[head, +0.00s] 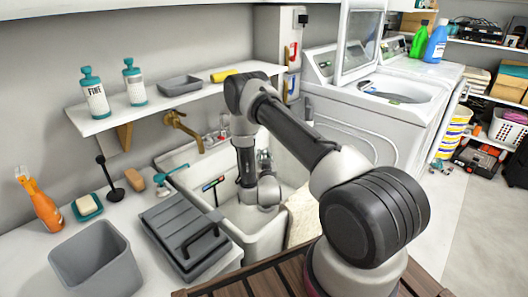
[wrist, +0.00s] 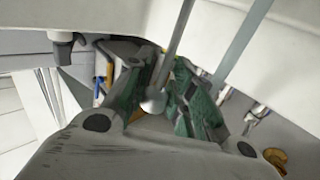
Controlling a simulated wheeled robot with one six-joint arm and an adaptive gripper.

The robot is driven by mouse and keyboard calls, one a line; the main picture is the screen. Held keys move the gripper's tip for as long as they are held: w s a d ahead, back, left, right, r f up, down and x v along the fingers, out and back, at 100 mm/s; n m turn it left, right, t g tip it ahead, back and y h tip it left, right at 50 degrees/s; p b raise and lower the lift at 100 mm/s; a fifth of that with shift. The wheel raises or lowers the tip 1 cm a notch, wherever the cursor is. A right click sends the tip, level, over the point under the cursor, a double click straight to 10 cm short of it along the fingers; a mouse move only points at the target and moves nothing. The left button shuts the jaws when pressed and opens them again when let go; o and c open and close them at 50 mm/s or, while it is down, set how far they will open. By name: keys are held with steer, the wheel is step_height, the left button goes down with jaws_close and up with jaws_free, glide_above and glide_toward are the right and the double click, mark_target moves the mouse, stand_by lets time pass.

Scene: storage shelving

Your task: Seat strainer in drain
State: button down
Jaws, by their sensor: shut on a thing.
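The white sink (head: 262,238) is at the centre of the head view, and my arm reaches down into it. My gripper (head: 263,158) is small and partly hidden there, near the sink's back right. In the wrist view, the green-padded fingers of my gripper (wrist: 160,98) are closed around a thin grey metal stem with a rounded end (wrist: 153,101). This looks like the strainer, but its full shape is hidden. The drain is not visible in either view. White sink surfaces (wrist: 105,14) fill the top of the wrist view.
A brass faucet (head: 186,126) sticks out from the wall behind the sink. A shelf (head: 155,105) with bottles (head: 94,98) hangs above. A grey lidded case (head: 180,235) and grey bin (head: 98,262) stand left of the sink. A white washer (head: 385,105) stands right.

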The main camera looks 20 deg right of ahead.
steer(key=shift+f, duration=6.15)
steer(key=c, duration=1.1)
jaws_free()
steer(key=shift+c, duration=0.2)
